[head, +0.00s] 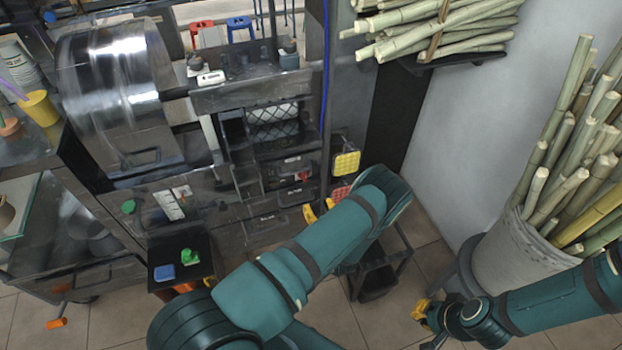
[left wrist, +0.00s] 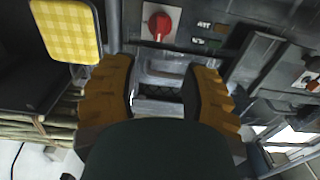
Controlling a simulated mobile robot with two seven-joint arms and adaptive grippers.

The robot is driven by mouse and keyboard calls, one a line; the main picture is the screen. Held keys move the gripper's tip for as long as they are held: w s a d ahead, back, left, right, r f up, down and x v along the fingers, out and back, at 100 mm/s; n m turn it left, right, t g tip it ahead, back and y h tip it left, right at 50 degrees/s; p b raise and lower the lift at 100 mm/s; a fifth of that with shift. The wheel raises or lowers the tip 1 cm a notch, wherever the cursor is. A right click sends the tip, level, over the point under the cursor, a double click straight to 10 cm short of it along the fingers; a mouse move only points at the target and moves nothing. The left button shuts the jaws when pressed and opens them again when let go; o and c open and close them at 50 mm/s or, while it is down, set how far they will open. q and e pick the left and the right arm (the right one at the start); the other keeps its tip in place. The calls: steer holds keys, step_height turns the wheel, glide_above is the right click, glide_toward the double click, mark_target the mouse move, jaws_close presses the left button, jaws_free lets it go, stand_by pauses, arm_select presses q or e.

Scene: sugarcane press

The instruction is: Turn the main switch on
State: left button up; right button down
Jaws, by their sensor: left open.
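A red rotary knob on a pale square plate, which looks like the main switch (left wrist: 160,22), is on the dark machine front at the top of the left wrist view. In the head view a small red spot (head: 303,176) at the machine's lower right appears to be the same knob. My left gripper (left wrist: 158,85) is open and empty, with yellow fingers on either side of a pale handle-like part. The knob lies beyond the fingertips, apart from them. In the head view my left gripper (head: 320,213) is partly hidden by my arm. My right gripper (head: 420,312) is low at right.
A yellow checkered pad (left wrist: 67,30) hangs beside the knob. A second red knob (left wrist: 308,79) shows at the right edge of the wrist view. A bucket of cane (head: 510,255) stands at the right. A small dark stand (head: 182,250) holds blue and green items.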

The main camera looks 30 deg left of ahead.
mark_target(306, 178)
arm_select(q)
steer(key=b+x, duration=0.1)
steer(key=x, duration=1.1)
steer(key=shift+w+b, duration=0.1)
steer(key=shift+b, duration=0.3)
steer(key=shift+o, duration=0.3)
jaws_close()
